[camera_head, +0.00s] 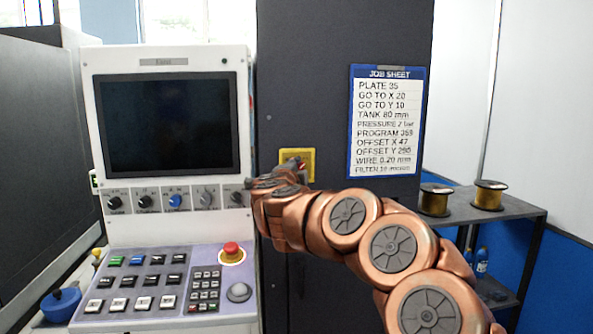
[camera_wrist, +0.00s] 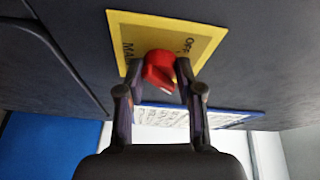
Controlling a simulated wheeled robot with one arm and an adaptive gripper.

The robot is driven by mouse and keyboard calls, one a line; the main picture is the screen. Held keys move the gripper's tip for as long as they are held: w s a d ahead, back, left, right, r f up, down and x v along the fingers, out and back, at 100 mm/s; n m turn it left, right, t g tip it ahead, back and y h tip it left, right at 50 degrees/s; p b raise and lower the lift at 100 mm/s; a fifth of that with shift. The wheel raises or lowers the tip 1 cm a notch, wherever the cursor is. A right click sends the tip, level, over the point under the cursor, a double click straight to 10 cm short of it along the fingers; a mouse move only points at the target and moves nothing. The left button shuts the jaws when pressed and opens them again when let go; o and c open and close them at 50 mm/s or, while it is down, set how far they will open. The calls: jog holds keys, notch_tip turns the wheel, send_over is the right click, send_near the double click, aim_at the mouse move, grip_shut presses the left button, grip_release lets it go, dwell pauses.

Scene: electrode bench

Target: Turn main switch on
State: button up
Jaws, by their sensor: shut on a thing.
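The main switch is a red rotary knob (camera_wrist: 159,70) on a yellow plate (camera_wrist: 207,32) fixed to the dark cabinet. In the head view the yellow plate (camera_head: 308,155) shows left of the job sheet, and the knob (camera_head: 300,163) is mostly hidden behind my gripper (camera_head: 290,172). In the wrist view my gripper (camera_wrist: 160,88) has a finger on each side of the red knob and is shut on it. "OFF" and part of "MAIN" can be read on the plate. I cannot tell the knob's exact setting.
A control console (camera_head: 165,222) with a dark screen (camera_head: 168,122) and a red emergency button (camera_head: 231,249) stands to the left. A job sheet (camera_head: 387,122) hangs on the cabinet. A shelf (camera_head: 510,212) with wire spools (camera_head: 488,195) is at right.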

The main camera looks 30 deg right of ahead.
jog(key=shift+r, duration=0.1)
jog(key=o, duration=1.1)
jog(key=shift+o, duration=0.2)
jog(key=shift+a, duration=0.1)
jog(key=v, duration=1.2)
